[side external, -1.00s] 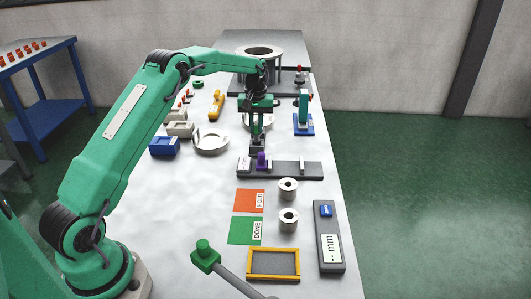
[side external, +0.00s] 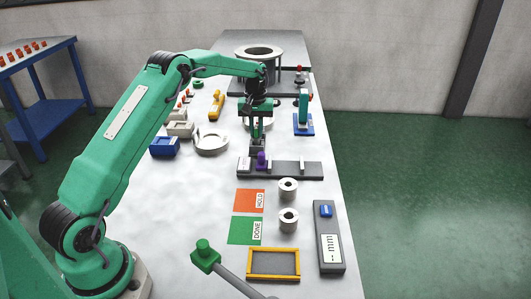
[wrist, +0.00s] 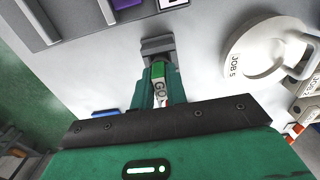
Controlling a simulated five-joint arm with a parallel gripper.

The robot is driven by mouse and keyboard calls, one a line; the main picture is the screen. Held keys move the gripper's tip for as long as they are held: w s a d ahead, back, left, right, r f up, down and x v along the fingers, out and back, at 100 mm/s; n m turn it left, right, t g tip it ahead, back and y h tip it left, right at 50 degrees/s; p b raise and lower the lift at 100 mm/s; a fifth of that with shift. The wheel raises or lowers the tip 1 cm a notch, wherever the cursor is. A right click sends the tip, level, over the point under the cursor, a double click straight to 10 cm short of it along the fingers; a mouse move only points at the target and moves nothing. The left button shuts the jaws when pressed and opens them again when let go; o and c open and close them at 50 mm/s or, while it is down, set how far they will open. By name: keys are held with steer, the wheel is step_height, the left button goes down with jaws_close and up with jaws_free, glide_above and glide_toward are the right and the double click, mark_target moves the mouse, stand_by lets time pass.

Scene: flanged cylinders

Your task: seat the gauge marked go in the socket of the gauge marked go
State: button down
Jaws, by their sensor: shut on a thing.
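In the side view my gripper (side external: 255,148) hangs just behind the left end of the dark grey rack (side external: 284,170). A white label (side external: 243,164) sits at the rack's left end, too small to read. The held gauge's lower end and the go socket cannot be made out.
A round JOB 5 dish (wrist: 262,52) lies close to my gripper, with a blue block (side external: 164,146) to its left in the side view. A blue-based green stand (side external: 303,122) is to the right.

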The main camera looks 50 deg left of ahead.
steer(key=shift+f, duration=0.8)
stand_by(0.4)
steer(key=c, duration=1.3)
jaws_free()
steer(key=shift+r, duration=0.1)
steer(key=shift+r, duration=3.45)
